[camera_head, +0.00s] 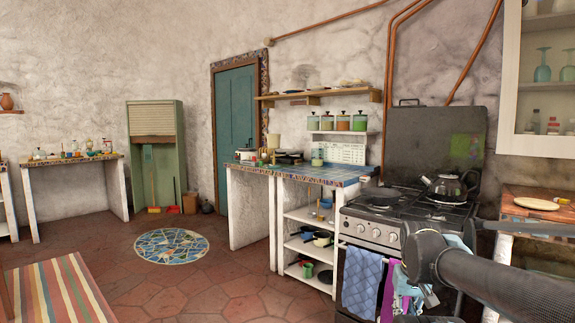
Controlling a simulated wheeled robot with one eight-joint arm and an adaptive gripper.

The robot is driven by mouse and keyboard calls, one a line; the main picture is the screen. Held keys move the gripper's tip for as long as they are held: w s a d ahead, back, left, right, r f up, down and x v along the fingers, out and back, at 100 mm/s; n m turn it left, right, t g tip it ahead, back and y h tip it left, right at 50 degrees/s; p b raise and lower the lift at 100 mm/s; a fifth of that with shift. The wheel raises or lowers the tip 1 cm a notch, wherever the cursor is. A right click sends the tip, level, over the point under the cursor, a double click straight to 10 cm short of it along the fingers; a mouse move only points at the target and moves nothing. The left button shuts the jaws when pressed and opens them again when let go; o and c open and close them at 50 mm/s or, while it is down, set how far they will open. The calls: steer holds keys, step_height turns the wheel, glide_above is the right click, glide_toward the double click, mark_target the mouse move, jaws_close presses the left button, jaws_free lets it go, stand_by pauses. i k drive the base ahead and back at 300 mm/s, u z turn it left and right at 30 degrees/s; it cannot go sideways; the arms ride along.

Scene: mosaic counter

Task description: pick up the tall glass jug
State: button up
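I cannot make out a tall glass jug for certain in this view. The mosaic counter (338,173) stands at the middle, left of the stove. It bears a pale pot (245,154), dark pans (288,157) and a small greenish container (317,157). Teal glass vessels (542,66) stand in the white wall cabinet at the upper right; their shapes are partly cut off by the frame. My black arm reaches in from the lower right, in front of the stove. My gripper's fingers do not show.
A stove (384,226) with a metal kettle (447,188) and towels (361,284) stands close by. A counter with a plate (537,204) is at the right. A side table (72,158) stands far left, and a striped surface (62,291) lower left. The tiled floor between is mostly clear.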

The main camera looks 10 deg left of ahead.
mark_target(317, 153)
steer(key=u, duration=1.8)
steer(key=i, duration=2.95)
steer(key=z, duration=2.25)
